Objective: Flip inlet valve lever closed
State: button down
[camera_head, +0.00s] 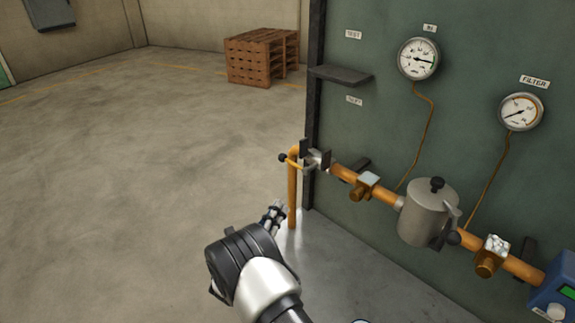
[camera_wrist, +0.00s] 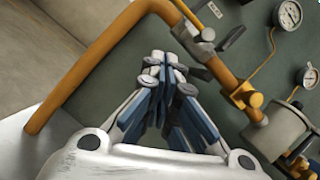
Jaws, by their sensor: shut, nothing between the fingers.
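In the wrist view the valve body (camera_wrist: 201,41) is up and to the right of the fingertips. My gripper (camera_head: 272,212) is shut and empty, below and left of the valve, close to the vertical orange pipe in the picture. It also shows in the wrist view (camera_wrist: 164,60), apart from the valve.
The orange pipe (camera_head: 292,195) drops to the floor left of the green panel (camera_head: 390,130). A grey filter canister (camera_head: 428,212), two gauges (camera_head: 418,59) and a blue box (camera_head: 556,289) sit further right. A wooden pallet stack (camera_head: 261,57) stands behind. Floor at left is clear.

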aim_at(293, 164)
jog(key=shift+w+a+f+n+y, duration=0.1)
jog(key=shift+a+f+n+y, duration=0.15)
jog(key=shift+a+n+y, duration=0.1)
jog(key=w+d+r+b, duration=0.2)
jog(key=w+r, duration=0.4)
jog(key=w, duration=0.3)
jog(key=shift+d+r, duration=0.3)
jog(key=shift+d, duration=0.2)
jog(key=shift+w+r+b, duration=0.1)
jog(key=shift+b, duration=0.25)
jog(key=shift+a+r+m+h, duration=0.1)
jog(key=shift+r+m+h, duration=0.05)
jog(key=shift+m+h, duration=0.4)
